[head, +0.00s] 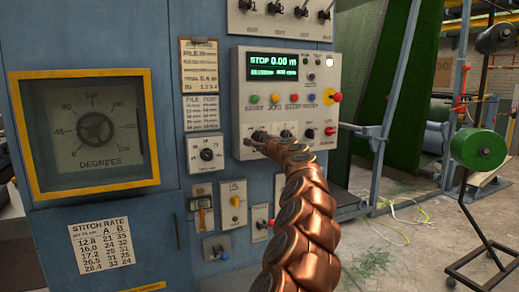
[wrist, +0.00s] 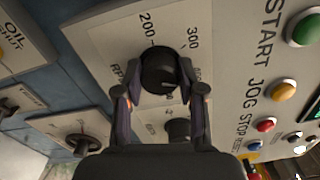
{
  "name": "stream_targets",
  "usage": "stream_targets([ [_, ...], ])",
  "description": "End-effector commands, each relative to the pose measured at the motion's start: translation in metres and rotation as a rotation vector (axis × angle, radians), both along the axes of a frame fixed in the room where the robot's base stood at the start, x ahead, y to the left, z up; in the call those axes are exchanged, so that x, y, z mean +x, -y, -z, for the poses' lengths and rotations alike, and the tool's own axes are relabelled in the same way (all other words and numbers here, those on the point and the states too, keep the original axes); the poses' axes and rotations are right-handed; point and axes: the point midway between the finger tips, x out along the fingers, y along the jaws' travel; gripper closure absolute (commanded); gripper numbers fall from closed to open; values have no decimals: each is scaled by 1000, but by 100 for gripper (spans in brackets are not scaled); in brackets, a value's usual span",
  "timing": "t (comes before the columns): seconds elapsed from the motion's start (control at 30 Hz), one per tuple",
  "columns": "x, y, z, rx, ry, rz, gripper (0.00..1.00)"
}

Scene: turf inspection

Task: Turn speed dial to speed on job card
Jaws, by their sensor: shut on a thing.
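The black speed dial (wrist: 158,68) sits on a pale plate with printed 200 and 300 marks in the wrist view. My gripper (wrist: 160,88) is shut on the dial, one finger on each side of it. The dial's exact pointer position is hard to make out. In the head view my gripper (head: 257,143) reaches the lower left of the control panel (head: 243,110) and mostly hides the dial. The panel display (head: 272,66) reads STOP 0.00 m. A paper job card (head: 200,65) hangs left of the panel; its small print is mostly unreadable.
Several coloured buttons (head: 282,98) and a red emergency knob (head: 333,97) are on the panel. Another black knob (wrist: 178,129) is close beside my gripper. A separate dial plate (head: 206,153) is to the left.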

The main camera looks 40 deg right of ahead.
Motion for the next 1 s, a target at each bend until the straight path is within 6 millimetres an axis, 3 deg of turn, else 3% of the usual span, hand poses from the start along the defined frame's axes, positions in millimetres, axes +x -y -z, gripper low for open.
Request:
stream_targets([
  [0.6,0,1,5,-545,-190,2,96],
  [1.0,0,0,4,-779,-274,-2,96],
])
